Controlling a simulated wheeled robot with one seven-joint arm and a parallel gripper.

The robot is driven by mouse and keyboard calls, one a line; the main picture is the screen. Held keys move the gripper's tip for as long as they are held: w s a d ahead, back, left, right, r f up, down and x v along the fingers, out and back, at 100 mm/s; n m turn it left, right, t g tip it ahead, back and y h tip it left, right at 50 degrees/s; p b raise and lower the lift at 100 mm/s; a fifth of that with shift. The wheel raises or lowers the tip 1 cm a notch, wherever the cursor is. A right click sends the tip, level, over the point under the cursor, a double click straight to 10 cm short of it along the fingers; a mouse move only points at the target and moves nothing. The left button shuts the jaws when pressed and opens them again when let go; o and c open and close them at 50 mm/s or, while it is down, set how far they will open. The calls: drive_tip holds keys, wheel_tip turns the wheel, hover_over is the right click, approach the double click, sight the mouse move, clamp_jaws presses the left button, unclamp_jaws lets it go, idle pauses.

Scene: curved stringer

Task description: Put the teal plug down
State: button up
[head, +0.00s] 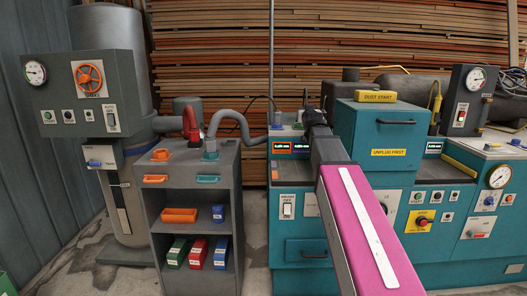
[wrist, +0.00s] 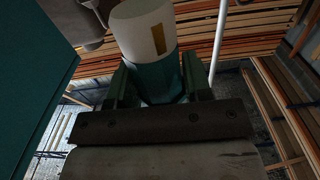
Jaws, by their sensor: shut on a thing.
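The teal plug (wrist: 158,78), a teal body with a white upper part and a yellow stripe, sits between the two fingers of my gripper (wrist: 160,88) in the wrist view. The gripper is shut on it. In the head view my gripper (head: 314,116) is a small dark shape at the far end of my arm, above the teal bench by the small displays. The plug cannot be made out there. The wrist view does not show whether the plug touches anything below.
A teal cabinet (head: 378,139) stands close to the right of my gripper. Planks (head: 220,60) line the back.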

drive_tip(key=s+f, duration=0.5)
drive_tip(key=shift+w+d+r+m+g+h, duration=0.5)
drive_tip(key=shift+w+d+r+m+h, duration=1.25)
drive_tip(key=shift+r+h, duration=1.7)
drive_tip(key=s+d+r+m+g+h, duration=0.3)
drive_tip(key=r+m+g+h, duration=0.2)
drive_tip(key=r, duration=0.5)
drive_tip(key=s+d+r+m+g+h, duration=0.3)
drive_tip(key=r+m+g+h, duration=0.2)
drive_tip(key=r, duration=0.5)
drive_tip(key=shift+w+d+f, duration=0.55)
drive_tip(key=shift+d+f, duration=1.2)
drive_tip(key=shift+d, duration=0.1)
drive_tip(key=shift+w+d+f, duration=0.55)
drive_tip(key=shift+d+f, duration=1.25)
drive_tip(key=shift+w+d+f, duration=0.55)
drive_tip(key=shift+d+f, duration=1.2)
drive_tip(key=shift+d, duration=0.1)
drive_tip(key=shift+f, duration=0.1)
drive_tip(key=o, duration=1)
